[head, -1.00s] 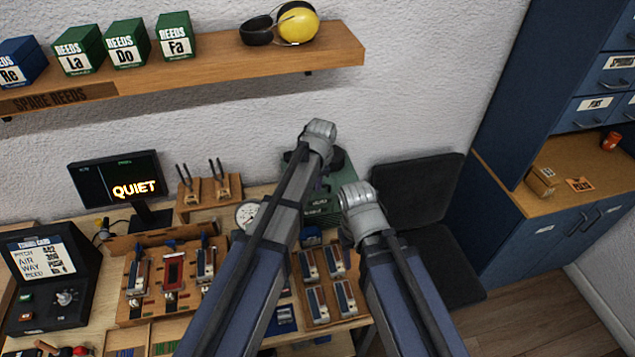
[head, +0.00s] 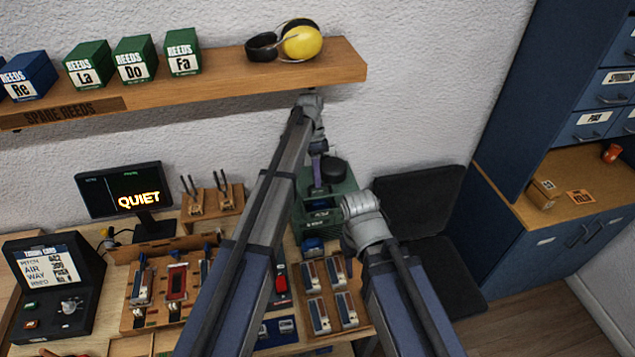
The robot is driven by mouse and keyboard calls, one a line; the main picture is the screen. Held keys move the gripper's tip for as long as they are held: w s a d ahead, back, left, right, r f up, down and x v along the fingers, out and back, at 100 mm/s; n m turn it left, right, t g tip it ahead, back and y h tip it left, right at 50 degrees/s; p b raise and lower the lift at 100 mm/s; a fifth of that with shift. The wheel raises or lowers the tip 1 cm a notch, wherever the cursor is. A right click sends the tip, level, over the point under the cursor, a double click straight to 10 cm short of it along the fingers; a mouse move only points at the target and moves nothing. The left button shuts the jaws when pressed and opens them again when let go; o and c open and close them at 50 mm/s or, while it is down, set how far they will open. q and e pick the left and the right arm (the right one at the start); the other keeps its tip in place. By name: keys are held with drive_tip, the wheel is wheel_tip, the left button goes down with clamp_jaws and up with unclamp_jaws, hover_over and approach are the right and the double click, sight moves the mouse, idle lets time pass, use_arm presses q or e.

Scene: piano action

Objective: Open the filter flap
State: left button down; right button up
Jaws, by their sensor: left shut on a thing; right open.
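A dark green box-shaped unit (head: 345,190) stands at the back right of the bench, with a dark round part on top. My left gripper (head: 319,184) points down at its top front and is shut on what appears to be the filter flap. The flap's outline and opening angle are too small and too covered to tell. My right gripper (head: 347,243) is open, to the right and nearer than the unit. Its fingers are mostly hidden by its wrist, and I see nothing held in it.
A shelf (head: 220,82) with reed boxes and yellow ear defenders (head: 301,42) hangs close behind my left wrist. A monitor (head: 125,190) reads QUIET. Reed trays (head: 331,295) lie in front of the unit. A dark chair (head: 418,205) stands to the right.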

use_arm(q)
drive_tip(key=shift+w+a, duration=0.1)
drive_tip(key=shift+w, duration=0.15)
idle(0.3)
drive_tip(key=c, duration=0.9)
unclamp_jaws()
drive_tip(key=shift+s, duration=0.15)
